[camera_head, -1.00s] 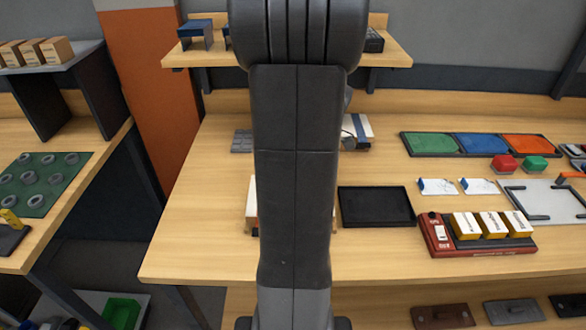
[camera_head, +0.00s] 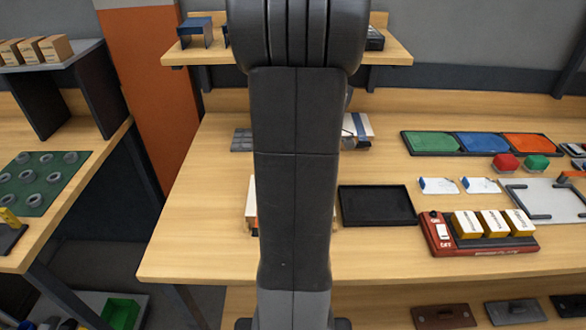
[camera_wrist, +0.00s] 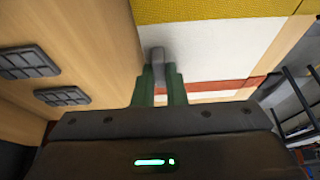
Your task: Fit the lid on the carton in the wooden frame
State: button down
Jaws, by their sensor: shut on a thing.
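In the wrist view my gripper (camera_wrist: 158,72) has its green fingers shut on a grey upright piece, which looks like the handle of the lid (camera_wrist: 215,48). Behind it lies a broad white surface with a yellow textured band at the top and a red-orange stripe lower down. I cannot tell where lid ends and any carton beneath begins. In the head view my arm hides the gripper and most of a white carton (camera_head: 251,194), whose left edge shows beside the arm. A little wood shows near it; the wooden frame is mostly hidden.
A black tray (camera_head: 377,206) lies right of my arm. A red holder (camera_head: 437,243) with yellow-and-white boxes is farther right. A white-and-blue package (camera_head: 357,130) sits behind. Dark grey pads (camera_wrist: 28,62) lie on the wood at left in the wrist view.

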dwell(0.3)
jog(key=c, duration=1.4)
grip_release()
jog(key=v, duration=1.4)
jog(key=shift+f, duration=0.1)
jog(key=x, duration=1.4)
jog(key=shift+r, duration=0.25)
jog(key=shift+d, duration=0.1)
